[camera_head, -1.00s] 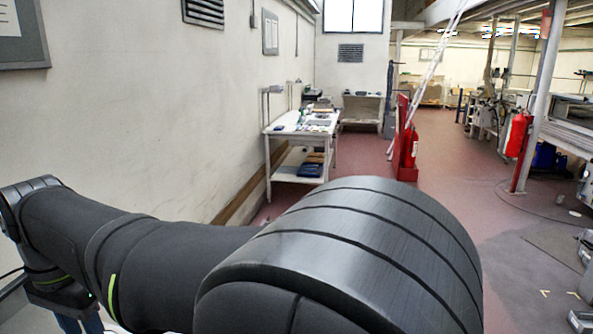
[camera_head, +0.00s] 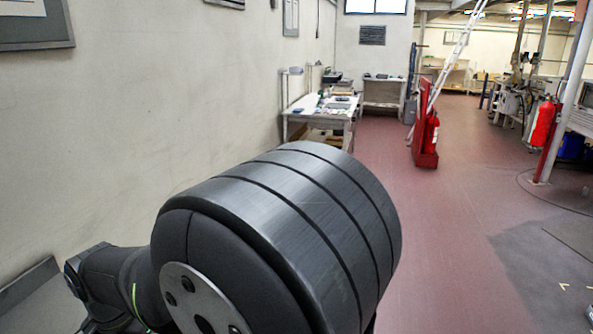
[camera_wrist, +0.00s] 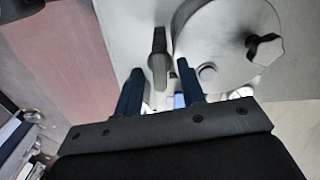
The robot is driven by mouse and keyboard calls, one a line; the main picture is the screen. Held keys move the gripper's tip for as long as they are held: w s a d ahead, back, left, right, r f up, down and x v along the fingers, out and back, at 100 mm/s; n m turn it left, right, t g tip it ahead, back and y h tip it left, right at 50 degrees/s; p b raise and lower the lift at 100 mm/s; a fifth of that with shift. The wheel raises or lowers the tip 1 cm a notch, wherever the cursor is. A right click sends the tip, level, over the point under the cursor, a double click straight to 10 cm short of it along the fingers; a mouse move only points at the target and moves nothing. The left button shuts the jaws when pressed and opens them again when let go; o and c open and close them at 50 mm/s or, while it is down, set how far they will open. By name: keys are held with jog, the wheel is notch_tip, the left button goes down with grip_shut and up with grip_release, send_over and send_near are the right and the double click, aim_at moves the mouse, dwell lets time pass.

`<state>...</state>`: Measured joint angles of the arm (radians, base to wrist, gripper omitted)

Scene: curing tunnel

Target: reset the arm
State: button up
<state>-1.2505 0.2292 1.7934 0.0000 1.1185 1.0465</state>
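My gripper (camera_wrist: 158,84) shows in the wrist view as two dark blue fingers set apart. It is open, and I see nothing gripped between them. Beyond the fingers is a pale grey surface with a round disc (camera_wrist: 222,40) that carries a dark knob (camera_wrist: 265,49). A grey lever-like piece (camera_wrist: 158,58) shows in the gap between the fingers; I cannot tell how far away it is. In the head view my dark arm fills the lower middle, and my gripper is out of sight there.
A white workbench (camera_head: 318,112) with small items stands along the left wall. A red stand with an extinguisher (camera_head: 428,140) is at mid-floor. Another red extinguisher (camera_head: 543,124) hangs by a post at right. The red floor (camera_head: 440,220) between is largely clear.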

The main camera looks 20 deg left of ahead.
jog(key=n, duration=0.4)
jog(key=shift+n, duration=1.9)
